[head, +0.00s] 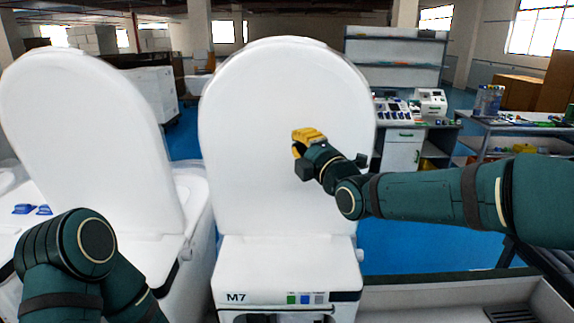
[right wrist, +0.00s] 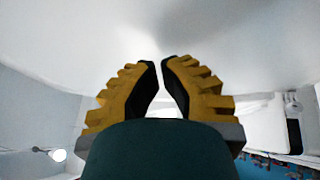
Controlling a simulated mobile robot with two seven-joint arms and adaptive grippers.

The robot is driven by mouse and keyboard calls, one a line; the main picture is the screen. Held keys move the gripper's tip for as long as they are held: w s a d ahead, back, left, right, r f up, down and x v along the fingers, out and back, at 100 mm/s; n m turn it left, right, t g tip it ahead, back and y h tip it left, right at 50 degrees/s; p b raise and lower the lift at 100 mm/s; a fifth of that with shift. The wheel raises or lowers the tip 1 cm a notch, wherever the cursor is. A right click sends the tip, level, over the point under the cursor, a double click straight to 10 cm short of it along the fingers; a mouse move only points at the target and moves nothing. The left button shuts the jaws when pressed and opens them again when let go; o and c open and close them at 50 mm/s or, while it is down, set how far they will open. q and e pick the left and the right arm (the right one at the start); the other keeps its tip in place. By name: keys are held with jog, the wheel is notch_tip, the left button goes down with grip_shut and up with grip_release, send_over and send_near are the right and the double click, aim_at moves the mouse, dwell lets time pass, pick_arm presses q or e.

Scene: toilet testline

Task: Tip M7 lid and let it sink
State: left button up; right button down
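The M7 lid (head: 260,110) is a large white rounded panel standing upright on the white toilet marked M7 (head: 236,297). My right gripper (head: 305,138), with yellow fingers, is in front of the lid's middle, a little right of centre. Whether it touches the lid cannot be told. In the right wrist view the fingertips (right wrist: 161,62) are almost together, with a thin empty gap between them. The pale lid surface (right wrist: 215,35) fills the upper part of that view. My left arm shows at the lower left of the head view; its gripper is out of sight.
A second white toilet with its lid (head: 85,130) upright stands close on the left. Small blue pieces (head: 32,209) lie farther left. A bench with devices (head: 410,115) and a side table (head: 520,122) are behind on the right. Blue floor shows right of the M7 toilet.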

jog(key=shift+w+r+p, duration=0.15)
jog(key=shift+w+r, duration=0.05)
jog(key=shift+w, duration=0.9)
jog(key=shift+w+r+p, duration=0.15)
jog(key=shift+w+p, duration=0.05)
jog(key=shift+w, duration=0.9)
jog(key=shift+w+r+p, duration=0.15)
jog(key=shift+w+r, duration=0.05)
jog(key=shift+w, duration=0.9)
dwell(1.3)
